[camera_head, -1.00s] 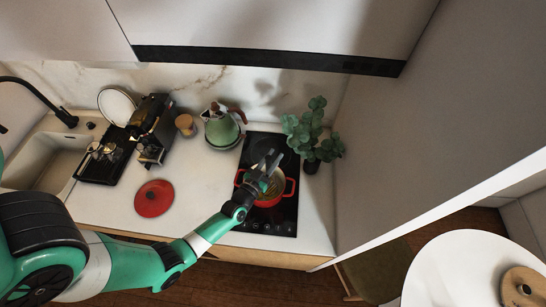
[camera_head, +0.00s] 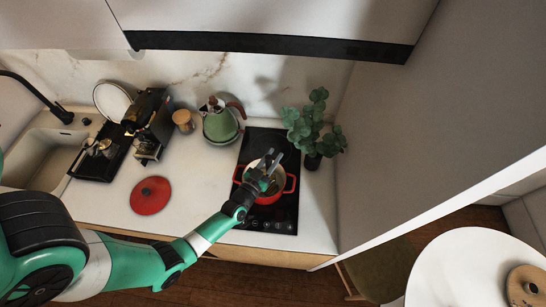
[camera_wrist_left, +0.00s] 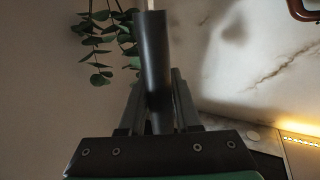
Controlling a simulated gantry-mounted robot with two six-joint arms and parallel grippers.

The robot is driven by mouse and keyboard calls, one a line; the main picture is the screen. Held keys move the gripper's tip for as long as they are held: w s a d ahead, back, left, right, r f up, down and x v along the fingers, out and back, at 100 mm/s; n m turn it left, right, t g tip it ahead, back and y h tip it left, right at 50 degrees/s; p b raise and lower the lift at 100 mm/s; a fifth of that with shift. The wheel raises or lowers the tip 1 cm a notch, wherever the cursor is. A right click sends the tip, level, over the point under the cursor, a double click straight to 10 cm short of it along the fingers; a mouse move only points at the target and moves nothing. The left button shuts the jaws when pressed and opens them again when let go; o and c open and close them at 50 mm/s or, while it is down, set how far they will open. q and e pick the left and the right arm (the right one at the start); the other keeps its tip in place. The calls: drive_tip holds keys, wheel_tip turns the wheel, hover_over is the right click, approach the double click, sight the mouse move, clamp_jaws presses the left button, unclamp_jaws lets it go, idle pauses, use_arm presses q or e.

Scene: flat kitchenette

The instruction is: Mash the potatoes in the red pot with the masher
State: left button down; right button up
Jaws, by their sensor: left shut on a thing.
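The red pot (camera_head: 288,186) stands on the black hob, open at the top. My left gripper (camera_head: 268,164) is over the pot and hides part of its inside. In the left wrist view it is shut on a dark, upright handle (camera_wrist_left: 153,50), which I take to be the masher's. The masher's head is hidden, and I cannot make out the potatoes clearly or tell whether the masher touches them. The right gripper is not in view.
A red lid (camera_head: 150,195) lies on the white counter to the left. A green kettle (camera_head: 220,124) stands behind the pot to the left, and a potted plant (camera_head: 313,130) behind to the right. A coffee machine (camera_head: 148,118) and the sink (camera_head: 42,157) are farther left.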

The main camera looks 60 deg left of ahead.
use_arm(q)
wheel_tip(320, 180, up, 4)
drive_tip(key=p, duration=0.3)
drive_tip(key=shift+f, duration=0.25)
drive_tip(key=a+b, duration=0.4)
drive_tip(key=b, duration=0.3)
drive_tip(key=shift+a+b, duration=0.2)
drive_tip(key=shift+b, duration=0.15)
drive_tip(key=shift+w, duration=0.1)
idle(0.3)
